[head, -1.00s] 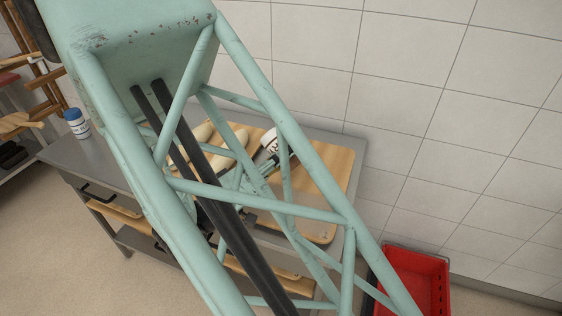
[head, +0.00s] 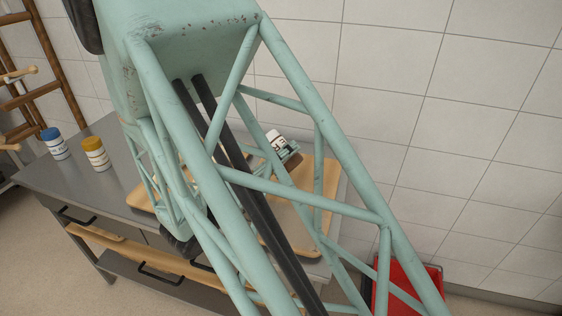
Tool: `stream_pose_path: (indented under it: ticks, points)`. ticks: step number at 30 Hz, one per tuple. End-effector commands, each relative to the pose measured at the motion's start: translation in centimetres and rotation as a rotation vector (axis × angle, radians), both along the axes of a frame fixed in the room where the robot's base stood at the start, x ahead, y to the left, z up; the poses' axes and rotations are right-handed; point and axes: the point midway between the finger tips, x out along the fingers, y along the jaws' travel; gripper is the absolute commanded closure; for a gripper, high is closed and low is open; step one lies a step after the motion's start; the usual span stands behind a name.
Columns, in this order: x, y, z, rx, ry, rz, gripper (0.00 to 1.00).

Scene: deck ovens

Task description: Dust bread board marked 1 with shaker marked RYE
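A white shaker (head: 276,138) with dark print shows in the head view above the back of the bench, tilted. My teal gripper (head: 287,154) is at its lower right side and appears shut on it; the fingertips are partly hidden. The print is too small to read. A wooden board (head: 311,213) lies on the right part of the bench, below the shaker in the picture. The edge of another wooden board (head: 139,197) shows at left, mostly behind my arm.
A blue-lidded shaker (head: 56,148) and a yellow-lidded shaker (head: 96,158) stand upright on the left of the steel bench (head: 75,181). A red crate (head: 400,285) is at lower right. A tiled wall (head: 450,130) runs behind the bench. A wooden rack (head: 45,75) stands far left.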

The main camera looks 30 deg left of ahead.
Motion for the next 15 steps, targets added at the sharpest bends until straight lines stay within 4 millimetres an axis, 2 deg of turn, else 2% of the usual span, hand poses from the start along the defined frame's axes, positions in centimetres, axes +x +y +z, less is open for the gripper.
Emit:
stream_pose_path:
  ticks: [9,15]
  points:
    - [2.0,-0.5,0.0,0.0,0.0,-0.001,0.8]
    - [1.6,-1.9,0.0,-0.002,0.0,-0.001,0.8]
